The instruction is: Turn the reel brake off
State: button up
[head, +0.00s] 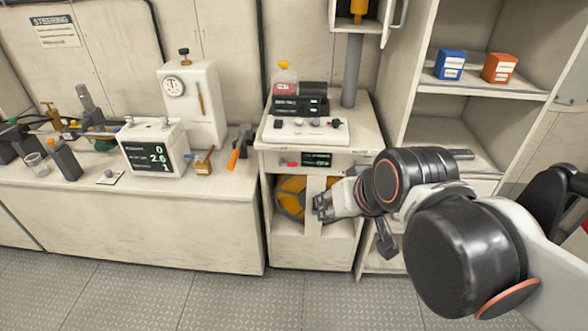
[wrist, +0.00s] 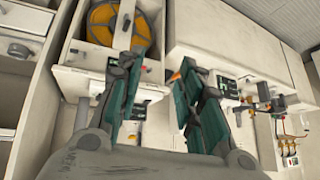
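The orange-yellow reel (head: 291,195) sits in the open lower bay of the narrow cabinet in the head view, partly hidden behind a pale upright. It also shows at the top of the wrist view (wrist: 139,32). Above the bay, a panel with a small green-lit display (head: 317,160) has a small red part (head: 290,163) to its left. I cannot tell which part is the reel brake or how it is set. My gripper (head: 323,205) is in front of the bay, right of the reel. In the wrist view its two fingers (wrist: 158,75) are apart, with nothing held between them.
The long counter to the left carries a white display box (head: 154,147) and a gauge unit (head: 192,103). A control box with knobs (head: 305,131) tops the narrow cabinet. Shelves at right hold a blue box (head: 450,64) and an orange box (head: 499,68). The floor in front is clear.

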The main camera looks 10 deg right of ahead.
jog(key=w+a+f+m+t+y+b, duration=0.1)
jog(key=w+f+m+y+b, duration=0.15)
jog(key=w, duration=0.85)
jog(key=w+a+f+m+t+y+b, duration=0.15)
jog(key=w+f+m, duration=0.25)
jog(key=w, duration=0.6)
jog(key=w+d+f+m+t+y+b, duration=0.1)
jog(key=w+d+f+m+t+b, duration=0.15)
jog(key=w+d+f, duration=0.5)
jog(key=w+d+f+m+t+y+b, duration=0.2)
jog(key=w+d+f+m, duration=0.15)
jog(key=f, duration=0.65)
jog(key=b+x, duration=0.2)
jog(key=x, duration=1.1)
jog(key=shift+w+d+m, duration=0.3)
jog(key=shift+d+m, duration=0.05)
grip_shut()
